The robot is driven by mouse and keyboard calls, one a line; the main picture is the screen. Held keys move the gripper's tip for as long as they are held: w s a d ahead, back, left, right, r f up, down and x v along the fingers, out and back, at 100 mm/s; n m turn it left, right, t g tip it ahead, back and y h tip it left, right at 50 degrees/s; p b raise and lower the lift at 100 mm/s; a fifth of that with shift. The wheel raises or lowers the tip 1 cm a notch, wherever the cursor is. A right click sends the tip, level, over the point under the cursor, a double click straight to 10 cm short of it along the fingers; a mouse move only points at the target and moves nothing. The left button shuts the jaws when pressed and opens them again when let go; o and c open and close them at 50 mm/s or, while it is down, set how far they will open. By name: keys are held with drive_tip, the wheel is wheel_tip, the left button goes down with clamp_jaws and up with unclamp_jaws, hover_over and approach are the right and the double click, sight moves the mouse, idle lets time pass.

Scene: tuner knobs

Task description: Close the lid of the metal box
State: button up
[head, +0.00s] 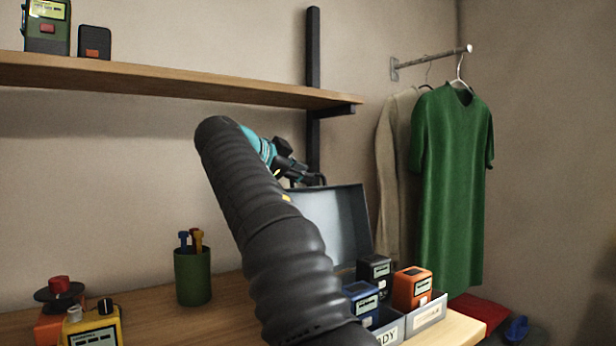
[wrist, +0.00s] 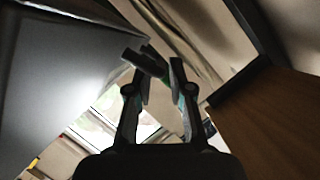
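The metal box's lid (head: 335,222) stands raised, its pale inner face showing behind my arm in the head view. My arm hides most of the box body. In the wrist view a large grey metal panel, apparently the lid (wrist: 60,75), fills the left side, with its corner near my fingertips. My gripper (head: 312,180) is at the lid's upper edge in the head view. In the wrist view my gripper (wrist: 158,68) has its fingers apart, with nothing clearly held. I cannot tell whether a finger touches the lid.
Grey bins (head: 428,318) with blue, black and orange devices stand at the table's right front. A green cup (head: 192,276) and a yellow device (head: 92,328) are at left. A wooden shelf (head: 180,82) is above. A green shirt (head: 452,190) hangs at right.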

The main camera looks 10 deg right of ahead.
drive_tip(key=shift+x, duration=1.4)
clamp_jaws()
drive_tip(key=shift+s, duration=0.1)
